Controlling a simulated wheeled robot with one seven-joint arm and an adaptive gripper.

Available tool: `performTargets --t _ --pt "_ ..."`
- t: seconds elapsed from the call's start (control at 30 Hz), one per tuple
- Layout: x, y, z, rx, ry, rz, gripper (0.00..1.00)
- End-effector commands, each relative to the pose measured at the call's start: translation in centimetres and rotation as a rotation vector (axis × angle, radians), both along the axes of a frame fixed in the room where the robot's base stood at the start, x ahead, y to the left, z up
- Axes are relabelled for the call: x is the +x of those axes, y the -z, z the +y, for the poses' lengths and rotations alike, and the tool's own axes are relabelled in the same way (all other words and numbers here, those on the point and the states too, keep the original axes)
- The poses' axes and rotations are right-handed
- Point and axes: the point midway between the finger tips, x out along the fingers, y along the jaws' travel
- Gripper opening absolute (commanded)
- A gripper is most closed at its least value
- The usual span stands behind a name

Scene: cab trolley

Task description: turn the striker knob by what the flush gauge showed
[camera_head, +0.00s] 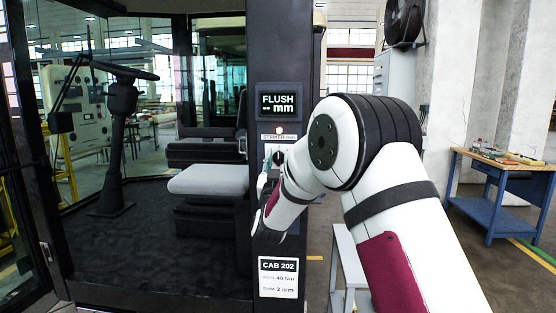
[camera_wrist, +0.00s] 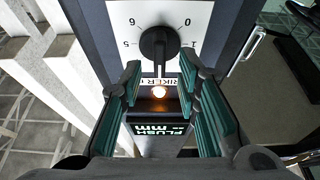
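The striker knob (camera_wrist: 158,42) is dark and round, on a white dial plate (camera_wrist: 195,20) with numbers around it. In the head view the knob (camera_head: 279,157) sits on the dark post, partly behind my gripper. My gripper (camera_wrist: 160,68) is open, its teal-padded fingers left and right of the knob's lower edge in the wrist view. Gaps show on both sides, and I see no contact. In the head view my gripper (camera_head: 268,158) is largely hidden by my arm. The flush display (camera_head: 278,104) reads "FLUSH -- mm", without a number. Which mark the knob points to is unclear.
A small lamp (camera_head: 279,130) is lit above the striker label. A "CAB 202" card (camera_head: 278,277) hangs low on the post, with "2 mm" on its bottom line. The cab seat (camera_head: 208,180) is left of the post; a blue workbench (camera_head: 500,180) stands at right.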

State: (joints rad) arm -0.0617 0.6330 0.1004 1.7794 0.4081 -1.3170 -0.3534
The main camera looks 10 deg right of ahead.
Motion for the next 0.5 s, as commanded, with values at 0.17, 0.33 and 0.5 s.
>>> performTargets --t 0.17,0.33,0.5 --pt "0.9 -0.42 -0.31 0.0 0.0 0.0 0.3" --pt "1.02 -0.47 -0.33 0.0 0.0 0.0 0.3" --pt "1.01 -0.45 -0.33 0.0 0.0 0.0 0.16"
